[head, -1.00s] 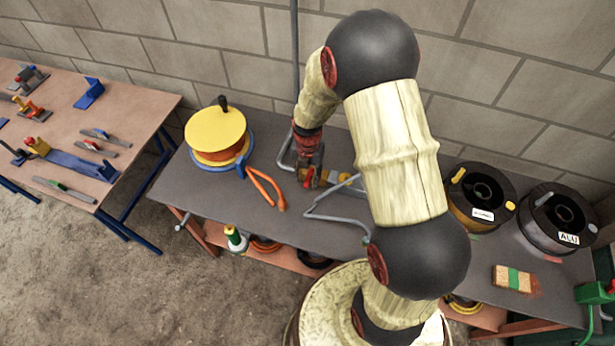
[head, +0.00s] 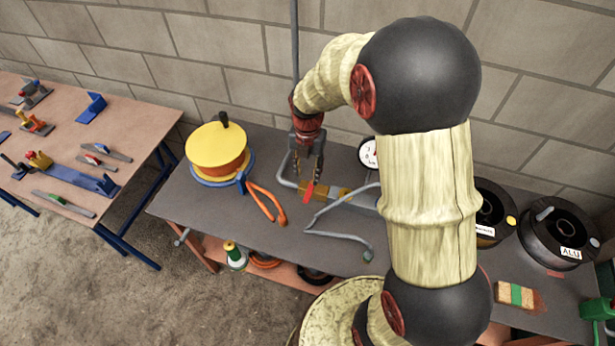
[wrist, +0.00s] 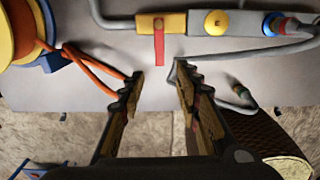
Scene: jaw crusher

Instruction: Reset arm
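My gripper (head: 307,178) hangs above the dark workbench (head: 215,200), in front of the grey wall pipe. In the wrist view my gripper (wrist: 160,80) has its two fingers spread apart with nothing held between them. Beyond the fingertips is a brass valve (head: 338,193) on a grey pipe, with a red lever (head: 309,190). In the wrist view the red lever (wrist: 159,47) points toward the gap between the fingers and looks apart from them. The valve body (wrist: 148,23) shows there as yellow metal.
A gauge (head: 368,154) shows partly behind my arm. Dark spools (head: 558,225) and a sponge (head: 515,294) are at right. A tool table (head: 120,135) stands left.

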